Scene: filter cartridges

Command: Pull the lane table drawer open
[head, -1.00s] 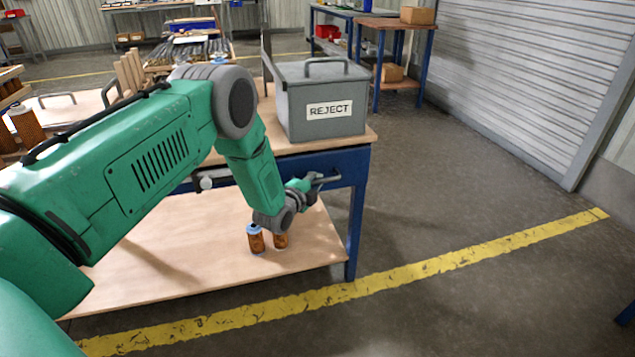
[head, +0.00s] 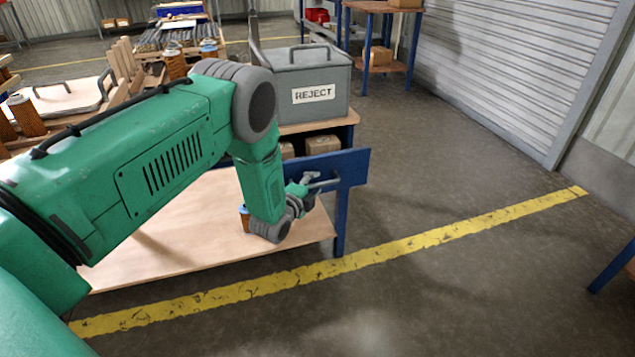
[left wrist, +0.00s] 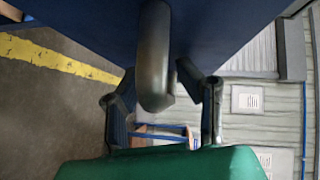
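The lane table (head: 354,118) has a wooden top. Its drawer stands pulled out, with the blue front panel (head: 352,166) clear of the table edge and brown boxes (head: 323,145) visible inside. My left gripper (head: 312,182) is at the grey drawer handle (head: 328,183). The exact finger contact is hard to see. My left arm hides the left part of the drawer. My right gripper is not in view.
A grey REJECT bin (head: 310,88) stands on the table top. A wooden lower shelf (head: 180,240) lies under the drawer, with an orange cartridge (head: 244,218) partly hidden by my arm. Open floor with a yellow line (head: 420,242) lies in front and to the right.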

